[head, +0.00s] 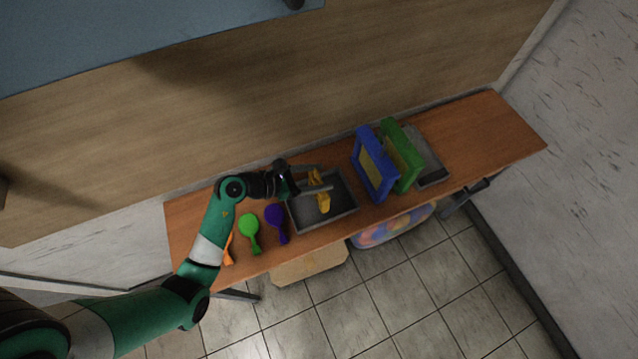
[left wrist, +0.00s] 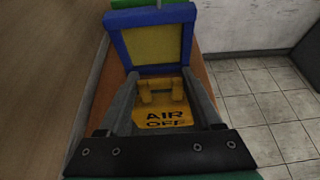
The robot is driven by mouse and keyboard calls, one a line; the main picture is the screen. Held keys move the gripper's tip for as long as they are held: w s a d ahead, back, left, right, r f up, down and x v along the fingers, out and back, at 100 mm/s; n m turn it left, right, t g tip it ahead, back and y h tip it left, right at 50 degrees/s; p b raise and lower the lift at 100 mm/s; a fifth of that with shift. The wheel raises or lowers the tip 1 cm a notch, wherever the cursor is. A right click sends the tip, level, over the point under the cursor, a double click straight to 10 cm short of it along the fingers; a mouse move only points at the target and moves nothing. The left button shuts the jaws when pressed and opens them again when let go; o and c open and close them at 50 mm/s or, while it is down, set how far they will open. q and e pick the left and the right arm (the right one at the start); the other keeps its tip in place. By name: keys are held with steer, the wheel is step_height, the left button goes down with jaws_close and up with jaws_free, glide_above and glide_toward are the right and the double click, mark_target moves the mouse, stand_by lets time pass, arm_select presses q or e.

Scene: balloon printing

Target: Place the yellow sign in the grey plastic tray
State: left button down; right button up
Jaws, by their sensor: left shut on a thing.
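The yellow sign (head: 322,200) is held by my left gripper (head: 322,180), over the grey plastic tray (head: 341,216) in the head view. I cannot tell whether the sign touches the tray floor. In the left wrist view the sign (left wrist: 163,110) reads "AIR OFF" and sits between the two fingers of my left gripper (left wrist: 160,92), which is shut on it. The fingers hide the sign's sides. My right gripper is not in view.
The table's right end is clear.

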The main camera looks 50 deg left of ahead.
mark_target(317, 182)
arm_select(q)
steer(key=shift+w+a+f, duration=0.1)
steer(key=shift+w+f, duration=0.1)
steer(key=shift+f, duration=0.1)
steer(key=shift+w+a+f+b, duration=0.15)
steer(key=shift+f+b, duration=0.5)
steer(key=shift+f, duration=1.1)
steer(key=shift+w, duration=0.1)
steer(key=shift+f, duration=0.15)
steer(key=shift+c, duration=0.2)
jaws_free()
steer(key=shift+r, duration=0.3)
steer(key=p+v, duration=0.2)
steer(key=v, duration=1)
steer(key=shift+f, duration=0.2)
